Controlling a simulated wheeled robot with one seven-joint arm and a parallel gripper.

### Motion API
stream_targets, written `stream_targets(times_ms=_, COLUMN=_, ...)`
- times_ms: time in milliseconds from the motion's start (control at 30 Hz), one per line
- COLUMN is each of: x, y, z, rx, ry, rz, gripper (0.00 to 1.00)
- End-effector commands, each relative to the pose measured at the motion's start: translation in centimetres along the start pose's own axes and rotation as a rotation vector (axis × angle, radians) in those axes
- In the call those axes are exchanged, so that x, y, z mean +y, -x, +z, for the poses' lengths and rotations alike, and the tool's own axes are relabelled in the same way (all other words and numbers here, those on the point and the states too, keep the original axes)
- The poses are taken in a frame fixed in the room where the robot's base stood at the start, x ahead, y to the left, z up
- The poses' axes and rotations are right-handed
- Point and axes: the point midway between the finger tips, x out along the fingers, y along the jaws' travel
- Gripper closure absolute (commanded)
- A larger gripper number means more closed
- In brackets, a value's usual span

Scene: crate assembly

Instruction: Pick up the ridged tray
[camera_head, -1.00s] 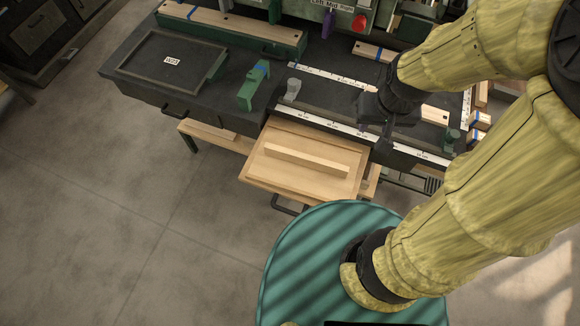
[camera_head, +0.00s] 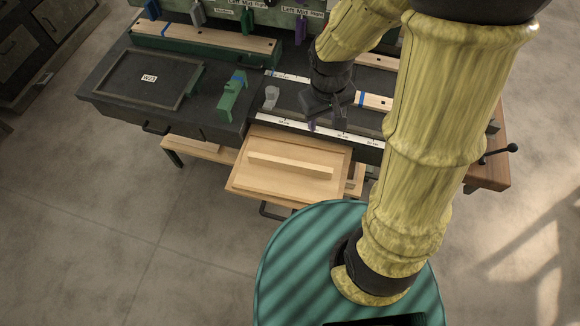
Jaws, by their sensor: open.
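The ridged tray looks to be the pale wooden board (camera_head: 275,183) with a raised rim and a long wooden bar (camera_head: 290,166) across its middle. It lies at the front of the dark workbench, sticking out over the floor, with a dark handle below it. My gripper (camera_head: 325,122) hangs above the bench's white ruler strip, behind the tray's right part. It is open, apart from the tray, and appears to hold nothing. The fingertips are small and dark against the dark bench.
A dark shallow tray labelled W23 (camera_head: 150,77) lies on the bench at left. A green clamp-like block (camera_head: 232,95) and a grey piece (camera_head: 271,96) stand behind the wooden tray. My teal round base is just in front of it. Open floor (camera_head: 110,230) lies to the left.

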Motion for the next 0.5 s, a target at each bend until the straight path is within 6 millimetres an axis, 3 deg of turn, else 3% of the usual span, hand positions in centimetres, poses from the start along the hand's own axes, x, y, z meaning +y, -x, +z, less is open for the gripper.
stream_targets(times_ms=200, x=-4.5, y=-3.5, z=-4.5, rx=-0.166, ry=0.381, rz=0.023, gripper=0.56)
stream_targets(times_ms=500, x=-10.8, y=-9.2, z=-8.0, rx=-0.352, ry=0.826, rz=0.078, gripper=0.56)
